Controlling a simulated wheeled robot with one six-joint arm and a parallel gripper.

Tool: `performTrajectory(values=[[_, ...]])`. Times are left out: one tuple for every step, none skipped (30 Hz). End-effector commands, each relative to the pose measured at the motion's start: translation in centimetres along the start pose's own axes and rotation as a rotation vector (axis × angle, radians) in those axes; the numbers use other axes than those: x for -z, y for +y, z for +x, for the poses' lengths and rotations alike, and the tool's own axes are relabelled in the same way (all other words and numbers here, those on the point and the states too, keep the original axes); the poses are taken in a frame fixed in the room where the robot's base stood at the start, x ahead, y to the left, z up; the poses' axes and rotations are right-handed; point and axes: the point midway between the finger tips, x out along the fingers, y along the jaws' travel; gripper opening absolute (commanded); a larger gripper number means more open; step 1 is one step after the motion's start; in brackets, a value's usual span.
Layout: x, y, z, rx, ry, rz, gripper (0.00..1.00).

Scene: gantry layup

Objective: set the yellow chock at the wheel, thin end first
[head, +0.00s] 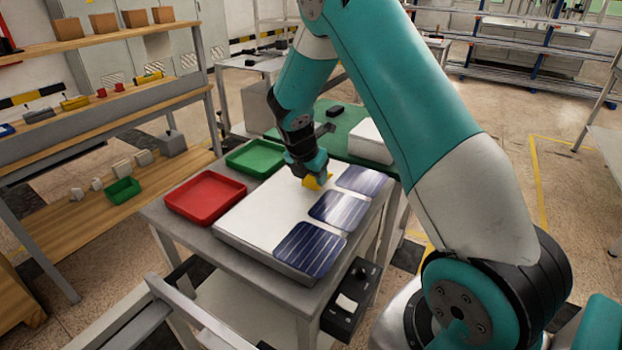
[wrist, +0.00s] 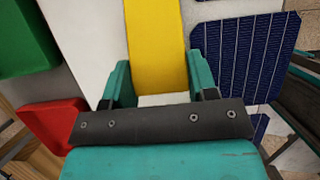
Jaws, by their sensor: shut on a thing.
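The yellow chock (head: 312,182) is at my gripper, over the white board on the grey table. In the wrist view the chock (wrist: 157,45) shows as a yellow strip between the two teal fingers. My gripper (wrist: 157,80) is shut on it; in the head view my gripper (head: 310,172) points down at the far part of the board. I cannot tell whether the chock touches the board. Which end of the chock is thin is not clear. I see no wheel that I can make out in either view.
The white board (head: 262,215) carries several dark blue solar cells (head: 311,248) along its right side. A red tray (head: 205,197) and a green tray (head: 255,156) lie to the left. A white box (head: 369,142) stands behind. Wooden shelves (head: 100,120) stand at the left.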

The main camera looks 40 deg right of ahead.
Motion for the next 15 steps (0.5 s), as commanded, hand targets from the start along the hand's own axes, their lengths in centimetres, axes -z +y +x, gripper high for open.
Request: performTrajectory(values=[[0.33, -0.06, 0.76, 0.003, 0.002, -0.001, 0.26], [0.44, -0.04, 1.05, 0.002, 0.001, -0.001, 0.26], [0.54, -0.03, 1.30, 0.001, 0.000, -0.001, 0.26], [0.56, -0.02, 1.37, 0.000, 0.000, -0.001, 0.26], [0.56, -0.01, 1.37, 0.000, 0.000, 0.000, 0.26], [0.54, 0.00, 1.33, -0.001, -0.001, 0.000, 0.26], [0.54, 0.00, 1.33, -0.001, -0.001, 0.000, 0.26], [0.54, 0.01, 1.32, -0.001, 0.000, 0.000, 0.26], [0.54, 0.00, 1.32, -0.001, 0.000, 0.000, 0.26], [0.55, 0.00, 1.34, -0.001, 0.000, 0.000, 0.26], [0.58, 0.00, 1.40, -0.001, 0.000, 0.000, 0.26], [0.63, 0.00, 1.51, 0.000, 0.000, 0.000, 0.26], [0.68, 0.00, 1.61, 0.000, 0.000, 0.000, 0.26], [0.66, 0.00, 1.54, 0.000, 0.000, 0.000, 0.60], [0.65, 0.01, 1.52, 0.000, 0.000, 0.000, 0.69]])
